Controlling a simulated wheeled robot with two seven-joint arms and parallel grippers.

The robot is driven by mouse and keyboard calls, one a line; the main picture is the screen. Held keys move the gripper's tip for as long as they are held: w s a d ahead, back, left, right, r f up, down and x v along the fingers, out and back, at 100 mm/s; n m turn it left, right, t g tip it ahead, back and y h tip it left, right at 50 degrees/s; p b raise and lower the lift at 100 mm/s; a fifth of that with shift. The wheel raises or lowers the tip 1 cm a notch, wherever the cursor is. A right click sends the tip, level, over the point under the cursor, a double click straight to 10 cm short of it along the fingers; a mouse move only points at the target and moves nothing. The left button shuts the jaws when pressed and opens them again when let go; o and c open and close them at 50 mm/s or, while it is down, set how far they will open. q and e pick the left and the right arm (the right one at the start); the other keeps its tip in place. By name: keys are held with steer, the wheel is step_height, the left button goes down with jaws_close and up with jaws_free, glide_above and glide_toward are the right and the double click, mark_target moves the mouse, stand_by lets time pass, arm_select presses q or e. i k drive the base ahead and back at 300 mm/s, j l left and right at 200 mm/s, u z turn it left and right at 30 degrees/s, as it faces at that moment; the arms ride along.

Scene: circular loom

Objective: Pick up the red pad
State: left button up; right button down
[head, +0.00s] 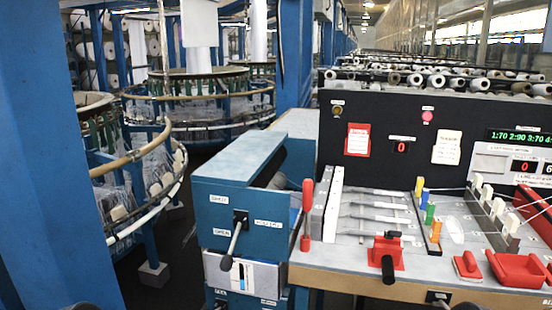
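A small red pad (467,265) lies on the grey top of the workbench (345,268), near its front edge at the right of the head view. It has a raised part on top and sits just left of a red tray (516,270), with a narrow gap between them. Nothing covers the pad. Neither gripper can be made out. Only small dark rounded shapes, probably parts of my arms, show at the bottom edge, at left and right.
A red clamp-like device (388,252) with a black handle stands left of the pad. A red upright handle (307,215) rises farther left. Coloured blocks (430,213) and white thread guides (480,192) stand behind. The blue lever cabinet (235,215) adjoins at left.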

mark_target(466, 268)
steer(key=z, duration=1.25)
steer(key=i+j, duration=0.6)
steer(key=j, duration=0.2)
steer(key=z, duration=1.7)
steer(key=i+j, duration=0.1)
